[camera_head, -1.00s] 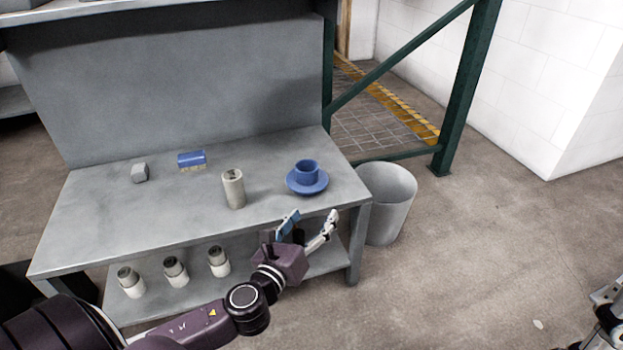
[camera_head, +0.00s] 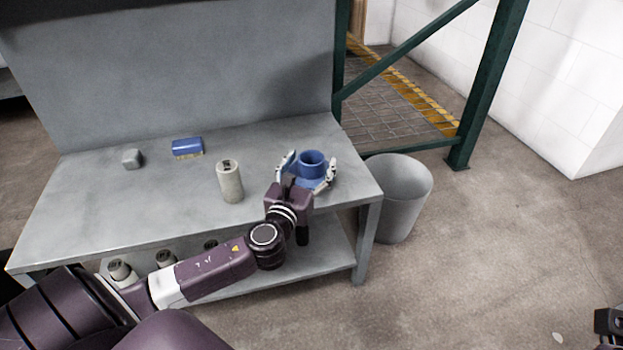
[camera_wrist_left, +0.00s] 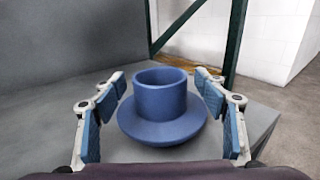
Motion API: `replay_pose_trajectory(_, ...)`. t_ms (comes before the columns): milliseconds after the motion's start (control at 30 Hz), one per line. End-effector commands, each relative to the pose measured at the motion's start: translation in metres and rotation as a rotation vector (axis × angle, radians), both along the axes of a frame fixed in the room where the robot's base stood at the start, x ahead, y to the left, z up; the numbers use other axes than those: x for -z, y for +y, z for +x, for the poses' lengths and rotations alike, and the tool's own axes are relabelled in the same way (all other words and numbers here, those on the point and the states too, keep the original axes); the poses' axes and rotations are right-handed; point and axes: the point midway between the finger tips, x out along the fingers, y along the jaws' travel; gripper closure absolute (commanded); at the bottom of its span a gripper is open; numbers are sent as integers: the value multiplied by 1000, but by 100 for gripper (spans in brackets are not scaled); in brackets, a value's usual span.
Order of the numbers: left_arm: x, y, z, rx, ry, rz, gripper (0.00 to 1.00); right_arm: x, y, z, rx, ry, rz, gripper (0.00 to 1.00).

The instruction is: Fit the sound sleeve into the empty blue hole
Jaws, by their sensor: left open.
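A blue ring-shaped piece with a wide round flange (camera_head: 312,158) stands upright on the right part of the bench. Its open top shows in the left wrist view (camera_wrist_left: 160,100). My left gripper (camera_head: 309,161) is open, with one finger on each side of the blue piece. In the left wrist view its fingers (camera_wrist_left: 160,78) show gaps to the ring. A pale grey cylinder (camera_head: 230,182) with a dark mark on top stands upright left of the gripper. My right gripper does not show clearly.
Several pale cylinders, one at the left (camera_head: 121,270), stand on the lower shelf, partly behind my arm. A grey bin (camera_head: 403,205) stands right of the bench.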

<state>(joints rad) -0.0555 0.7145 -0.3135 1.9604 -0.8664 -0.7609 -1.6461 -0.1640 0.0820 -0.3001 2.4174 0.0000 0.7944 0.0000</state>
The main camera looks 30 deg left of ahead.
Motion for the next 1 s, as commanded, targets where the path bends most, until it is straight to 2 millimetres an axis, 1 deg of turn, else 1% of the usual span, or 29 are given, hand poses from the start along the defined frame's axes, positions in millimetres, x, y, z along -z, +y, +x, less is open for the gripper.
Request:
replay_pose_trajectory(33, 1, 2, 5, 0, -1, -1, 34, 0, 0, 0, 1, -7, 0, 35)
replay_pose_trajectory(100, 0, 2, 8, 0, -1, 0, 34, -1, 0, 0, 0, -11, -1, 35)
replay_pose_trajectory(333, -1, 2, 9, 1, 1, -1, 34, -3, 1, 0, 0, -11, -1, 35)
replay_pose_trajectory(367, -1, 2, 9, 1, 1, -1, 36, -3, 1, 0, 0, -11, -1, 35)
replay_pose_trajectory(800, 0, 2, 9, 1, 1, -1, 85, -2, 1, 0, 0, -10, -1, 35)
replay_pose_trajectory(833, -1, 2, 9, 1, -1, -1, 86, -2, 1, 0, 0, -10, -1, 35)
replay_pose_trajectory(1000, -1, 2, 9, 1, 0, -1, 86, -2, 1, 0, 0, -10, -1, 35)
